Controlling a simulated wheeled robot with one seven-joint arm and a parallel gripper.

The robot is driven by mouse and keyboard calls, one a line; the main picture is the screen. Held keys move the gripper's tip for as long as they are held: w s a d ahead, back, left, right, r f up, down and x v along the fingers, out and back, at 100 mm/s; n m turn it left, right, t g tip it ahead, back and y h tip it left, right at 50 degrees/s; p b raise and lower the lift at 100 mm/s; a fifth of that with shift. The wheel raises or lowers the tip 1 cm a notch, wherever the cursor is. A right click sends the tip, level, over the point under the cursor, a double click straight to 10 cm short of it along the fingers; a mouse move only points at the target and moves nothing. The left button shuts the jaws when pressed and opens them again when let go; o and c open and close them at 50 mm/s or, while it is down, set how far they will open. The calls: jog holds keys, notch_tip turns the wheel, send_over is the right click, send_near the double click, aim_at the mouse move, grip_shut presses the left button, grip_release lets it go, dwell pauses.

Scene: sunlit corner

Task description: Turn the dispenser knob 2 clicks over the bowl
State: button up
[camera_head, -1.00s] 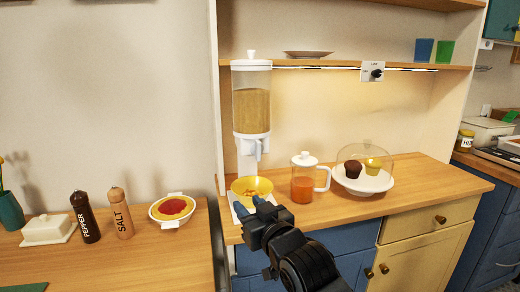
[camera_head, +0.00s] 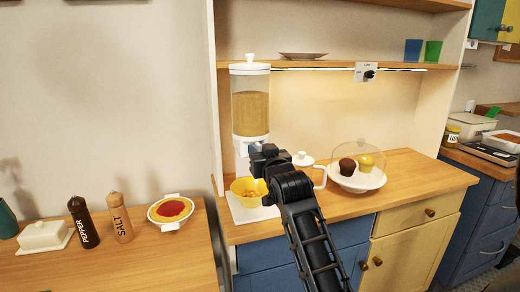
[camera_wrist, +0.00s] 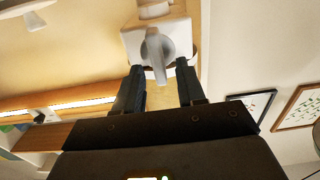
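The dispenser (camera_head: 250,112) is a clear canister of tan grain with a white lid and stand, on the wooden counter. Its pale grey knob (camera_wrist: 157,52) shows in the wrist view, with its lever pointing down the picture. My gripper (camera_head: 260,155) is raised in front of the dispenser's outlet and hides most of the knob in the head view. In the wrist view my gripper (camera_wrist: 158,80) is open, one finger on each side of the lever's end, with gaps visible. The yellow bowl (camera_head: 240,194) stands below the outlet with some orange-yellow pieces in it.
A shelf (camera_head: 330,66) with a switch box (camera_head: 365,72) runs above. Salt (camera_head: 121,222) and pepper (camera_head: 83,224) stand on the left table.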

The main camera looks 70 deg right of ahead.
jog(key=shift+w+d, duration=0.2)
jog(key=shift+d, duration=0.05)
jog(key=shift+c, duration=0.4)
grip_shut()
